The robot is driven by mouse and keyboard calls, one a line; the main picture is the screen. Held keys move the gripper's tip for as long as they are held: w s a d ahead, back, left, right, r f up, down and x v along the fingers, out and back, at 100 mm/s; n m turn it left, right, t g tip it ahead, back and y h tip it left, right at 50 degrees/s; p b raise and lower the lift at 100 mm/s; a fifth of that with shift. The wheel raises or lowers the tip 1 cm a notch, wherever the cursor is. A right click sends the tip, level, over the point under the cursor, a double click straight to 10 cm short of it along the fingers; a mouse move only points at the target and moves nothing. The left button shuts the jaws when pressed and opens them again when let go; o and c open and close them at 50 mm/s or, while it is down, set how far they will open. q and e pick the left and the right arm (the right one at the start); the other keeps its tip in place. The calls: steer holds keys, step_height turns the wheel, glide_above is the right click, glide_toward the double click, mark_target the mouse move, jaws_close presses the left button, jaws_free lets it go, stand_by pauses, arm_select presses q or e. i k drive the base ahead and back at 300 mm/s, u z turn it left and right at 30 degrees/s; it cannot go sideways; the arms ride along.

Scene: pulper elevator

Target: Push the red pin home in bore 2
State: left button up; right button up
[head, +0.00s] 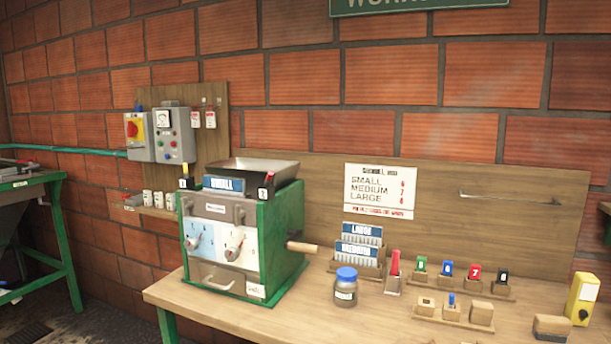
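A green-framed machine (240,240) with a metal hopper (252,171) stands on the left part of the wooden bench. A small dark block with a pale marking (266,190) sits at its top right front corner, and another dark piece with a yellow top (185,178) at its top left. The markings are too small to read surely, and I cannot make out bore 2. A tall red piece (395,263) stands upright in a small wooden holder (393,286) on the bench; I cannot tell whether it is the red pin. Neither gripper is in view.
A blue-lidded jar (346,286) and racks of plates (359,253) stand right of the machine. Several coloured tags (447,270) in holders, wooden blocks (481,313) and a yellow box (582,299) fill the right. A wooden handle (303,247) sticks out from the machine's right side.

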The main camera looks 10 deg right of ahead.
mark_target(266, 196)
steer(key=u, duration=0.05)
steer(key=i, duration=0.95)
steer(key=u, duration=0.6)
